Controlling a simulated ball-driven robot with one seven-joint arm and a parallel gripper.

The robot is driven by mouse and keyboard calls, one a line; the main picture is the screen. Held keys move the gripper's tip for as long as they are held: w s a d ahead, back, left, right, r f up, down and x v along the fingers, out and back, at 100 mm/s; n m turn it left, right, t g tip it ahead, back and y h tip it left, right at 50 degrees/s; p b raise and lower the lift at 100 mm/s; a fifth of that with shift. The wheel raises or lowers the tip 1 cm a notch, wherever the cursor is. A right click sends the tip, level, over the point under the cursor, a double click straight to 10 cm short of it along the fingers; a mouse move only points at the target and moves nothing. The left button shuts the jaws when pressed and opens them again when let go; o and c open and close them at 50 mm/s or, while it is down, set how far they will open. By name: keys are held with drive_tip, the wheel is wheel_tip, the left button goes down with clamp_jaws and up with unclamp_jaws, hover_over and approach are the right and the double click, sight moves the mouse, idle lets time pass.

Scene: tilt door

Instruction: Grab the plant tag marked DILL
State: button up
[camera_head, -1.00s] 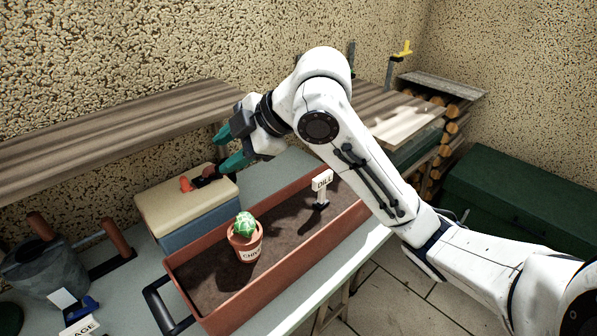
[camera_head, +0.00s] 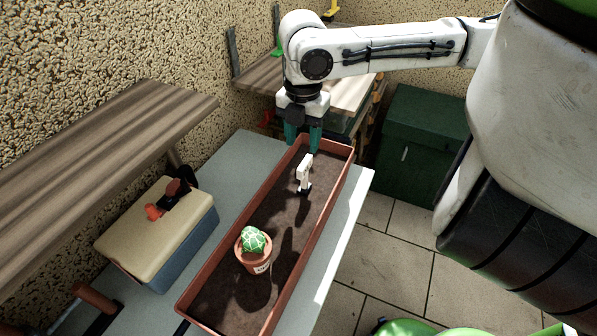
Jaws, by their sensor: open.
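The white plant tag (camera_head: 304,172) stands upright in the dark soil toward the far end of the long terracotta planter (camera_head: 213,265). It is seen nearly edge-on now, so its lettering cannot be read; the earlier frame shows DILL on it. My gripper (camera_head: 302,145) has teal fingers and points down, open and empty. In the picture it is just above and behind the tag, over the planter's far end. I see no contact with the tag.
A small pot with a green cactus (camera_head: 254,242) stands in the planter's near half. A cream-lidded blue box (camera_head: 157,232) with pruners on top is at left, below a wooden shelf (camera_head: 95,150). A green chest (camera_head: 420,140) stands on the floor at right.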

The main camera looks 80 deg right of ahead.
sight(305, 162)
wheel_tip(305, 162, down, 3)
drive_tip(key=shift+f, duration=0.1)
drive_tip(key=shift+s+d+f+p, duration=0.1)
drive_tip(key=shift+s+f+p, duration=0.1)
drive_tip(key=shift+f, duration=1.15)
drive_tip(key=shift+s+d+f+p, duration=0.1)
drive_tip(key=shift+f+p, duration=0.1)
drive_tip(key=shift+f, duration=1.1)
clamp_jaws()
